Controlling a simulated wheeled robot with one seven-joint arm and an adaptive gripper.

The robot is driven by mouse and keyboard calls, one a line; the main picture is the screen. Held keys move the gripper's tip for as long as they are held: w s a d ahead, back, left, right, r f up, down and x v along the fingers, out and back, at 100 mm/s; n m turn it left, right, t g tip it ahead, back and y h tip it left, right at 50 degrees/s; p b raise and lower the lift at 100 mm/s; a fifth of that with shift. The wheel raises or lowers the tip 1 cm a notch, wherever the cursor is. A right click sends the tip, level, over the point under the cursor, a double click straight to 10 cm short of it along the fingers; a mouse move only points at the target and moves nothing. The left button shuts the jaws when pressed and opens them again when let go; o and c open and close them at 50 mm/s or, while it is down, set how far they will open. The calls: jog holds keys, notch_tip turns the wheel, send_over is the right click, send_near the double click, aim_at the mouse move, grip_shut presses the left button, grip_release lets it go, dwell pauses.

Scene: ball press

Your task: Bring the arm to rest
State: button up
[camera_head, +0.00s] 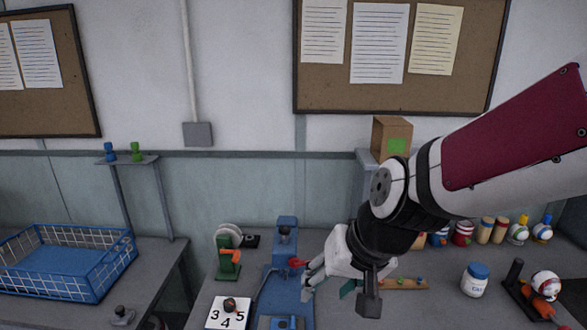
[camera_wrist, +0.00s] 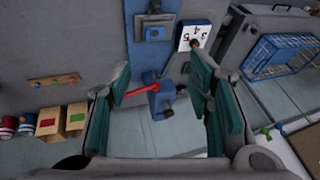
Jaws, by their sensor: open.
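My gripper (camera_head: 312,277) hangs over the workbench, in front of the blue press (camera_head: 285,240). In the wrist view my gripper (camera_wrist: 165,95) is open, with its two green-padded fingers spread apart and nothing between them but the view of the press (camera_wrist: 160,105) beyond. The red lever (camera_head: 298,262) of the press shows just left of the fingers in the head view; I cannot tell how far apart they are. My arm reaches in from the right, and part of the bench behind it is hidden.
A numbered card (camera_head: 226,316) with a dark ball lies left of the press, near a green device (camera_head: 229,258). A white jar (camera_head: 476,281) and an orange device (camera_head: 530,300) stand at right. A blue basket (camera_head: 66,262) sits on the left bench, across a gap.

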jog(key=s+d+r+t+h, duration=0.1)
jog(key=s+d+r+h, duration=0.2)
jog(key=s+d+r, duration=0.6)
jog(key=s+d, duration=0.3)
jog(key=d, duration=0.1)
jog(key=shift+s+d+r+t, duration=0.15)
jog(key=shift+s+r+t, duration=0.05)
jog(key=shift+r+t, duration=0.1)
